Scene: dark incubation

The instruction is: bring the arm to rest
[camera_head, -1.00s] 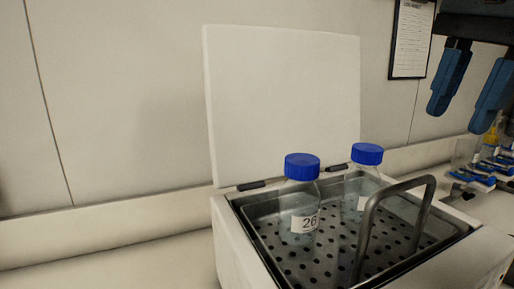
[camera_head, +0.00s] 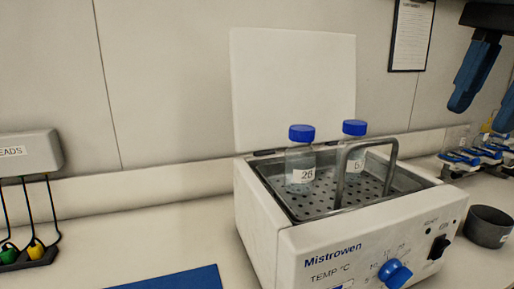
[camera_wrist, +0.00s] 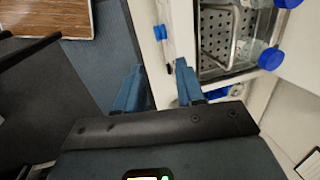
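My gripper (camera_head: 480,118) hangs empty at the upper right of the head view, above the right end of the bench. Its two blue fingers are spread apart with nothing between them; they also show apart in the wrist view (camera_wrist: 159,67). The white water bath (camera_head: 262,225) stands on the bench with its lid (camera_head: 293,85) raised. A bottle labelled 26 (camera_head: 301,160) and a second blue-capped bottle (camera_head: 354,143) stand upright on its perforated tray. My gripper is apart from both bottles.
A metal handle (camera_head: 341,180) rises from the tray. A dark round bowl (camera_head: 488,226) is right of the bath. Blue-and-white items (camera_head: 465,158) sit at the back right. A grey box with leads (camera_head: 30,153) and a blue mat (camera_head: 180,280) are left.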

